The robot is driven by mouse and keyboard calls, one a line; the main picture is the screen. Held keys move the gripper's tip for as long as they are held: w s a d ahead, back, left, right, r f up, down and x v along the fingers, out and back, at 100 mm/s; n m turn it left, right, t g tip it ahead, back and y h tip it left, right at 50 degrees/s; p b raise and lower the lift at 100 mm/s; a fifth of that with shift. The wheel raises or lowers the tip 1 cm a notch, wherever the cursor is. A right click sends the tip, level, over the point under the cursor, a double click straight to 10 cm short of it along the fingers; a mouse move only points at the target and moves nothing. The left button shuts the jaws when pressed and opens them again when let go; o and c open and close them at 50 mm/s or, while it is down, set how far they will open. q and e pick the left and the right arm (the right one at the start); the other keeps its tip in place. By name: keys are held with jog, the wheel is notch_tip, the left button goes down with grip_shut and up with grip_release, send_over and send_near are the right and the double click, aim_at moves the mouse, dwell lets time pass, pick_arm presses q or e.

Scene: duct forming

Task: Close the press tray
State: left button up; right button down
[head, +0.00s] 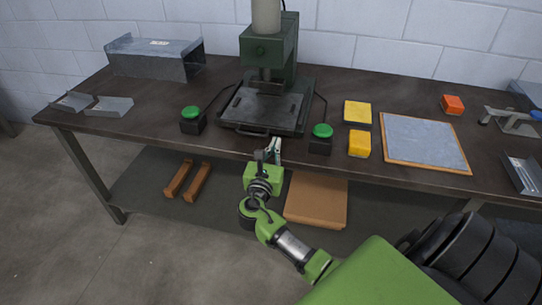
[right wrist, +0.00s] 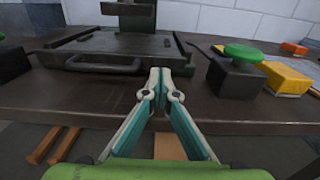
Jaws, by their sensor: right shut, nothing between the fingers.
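The press (head: 268,45) is dark green and stands at the back middle of the table. Its dark tray (head: 262,112) lies at the press's base, with a handle (head: 250,132) along its front edge. The tray also shows in the right wrist view (right wrist: 150,45), with its handle (right wrist: 104,66) left of the fingers. I cannot tell how far out the tray is. My right gripper (head: 274,146) is shut and empty, just in front of the tray near the table's front edge. Its fingertips show in the right wrist view (right wrist: 160,75), touching each other. My left gripper is not in view.
Green button boxes stand left (head: 193,120) and right (head: 321,138) of the tray. Yellow boxes (head: 358,113), a framed grey sheet (head: 424,140) and an orange block (head: 453,104) lie to the right. A metal duct (head: 155,58) and small metal pieces (head: 109,106) lie left.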

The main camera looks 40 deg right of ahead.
aim_at(280, 132)
jog(key=shift+x, duration=1.85)
jog(key=shift+x, duration=1.15)
jog(key=shift+w+d, duration=0.1)
jog(key=shift+d, duration=0.05)
